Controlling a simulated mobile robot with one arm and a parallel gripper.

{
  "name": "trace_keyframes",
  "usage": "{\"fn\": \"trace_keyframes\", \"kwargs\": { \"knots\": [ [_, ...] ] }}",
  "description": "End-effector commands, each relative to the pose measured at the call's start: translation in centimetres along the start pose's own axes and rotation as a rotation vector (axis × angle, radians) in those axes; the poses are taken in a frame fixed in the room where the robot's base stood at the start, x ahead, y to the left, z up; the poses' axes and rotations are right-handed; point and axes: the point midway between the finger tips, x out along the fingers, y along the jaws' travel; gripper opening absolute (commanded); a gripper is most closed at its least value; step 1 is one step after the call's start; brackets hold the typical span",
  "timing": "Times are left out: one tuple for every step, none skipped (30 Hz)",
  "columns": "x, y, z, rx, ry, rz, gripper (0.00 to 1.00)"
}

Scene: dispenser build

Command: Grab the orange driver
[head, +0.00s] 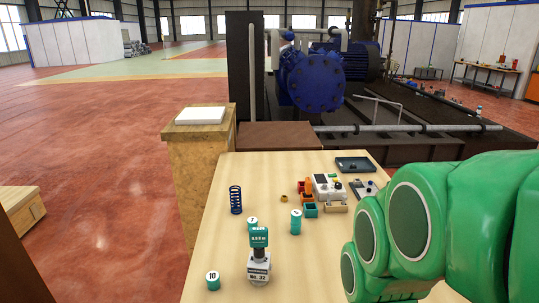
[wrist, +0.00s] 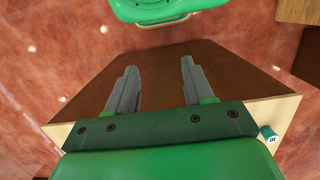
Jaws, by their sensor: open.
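A small orange item (head: 307,186) stands among the parts on the wooden table (head: 225,262), next to a white device (head: 327,187). It is too small for me to tell whether it is the orange driver. No orange thing shows in the wrist view. My gripper (wrist: 160,80) is open in the wrist view, with its two grey fingers wide apart and nothing between them. A brown surface with pale edges (wrist: 160,62) lies behind the fingers. In the head view my green arm fills the right side, and the gripper cannot be made out.
A blue spring (head: 236,200), a teal cylinder (head: 296,222), a labelled teal-and-white bottle (head: 259,262) and a cylinder marked 10 (head: 213,281) stand on the table. A dark tray (head: 356,164) lies at its back. Small bins (head: 311,210) crowd the middle.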

Motion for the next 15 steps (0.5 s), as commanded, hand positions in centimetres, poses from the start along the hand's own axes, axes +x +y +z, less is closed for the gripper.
{"fn": "trace_keyframes", "kwargs": {
  "knots": [
    [0.0,0.0,0.0,0.0,0.0,0.0,0.5],
    [0.0,0.0,0.0,0.0,0.0,0.0,0.5],
    [0.0,0.0,0.0,0.0,0.0,0.0,0.5],
    [0.0,0.0,0.0,0.0,0.0,0.0,0.5],
    [0.0,0.0,0.0,0.0,0.0,0.0,0.5],
    [0.0,0.0,0.0,0.0,0.0,0.0,0.5],
    [0.0,0.0,0.0,0.0,0.0,0.0,0.5],
    [0.0,0.0,-0.1,0.0,0.001,0.0,0.5],
    [0.0,0.0,-0.2,0.001,0.003,0.0,0.5],
    [0.0,0.0,-0.5,0.001,0.007,0.001,0.5],
    [0.0,0.1,-0.8,0.002,0.013,0.002,0.5],
    [0.0,0.1,-1.5,0.005,0.024,0.003,0.5],
    [0.0,0.2,-2.2,0.007,0.036,0.004,0.5],
    [0.0,0.3,-3.1,0.009,0.054,0.006,0.5],
    [-0.1,0.4,-4.4,0.012,0.079,0.008,0.5]
  ]
}}
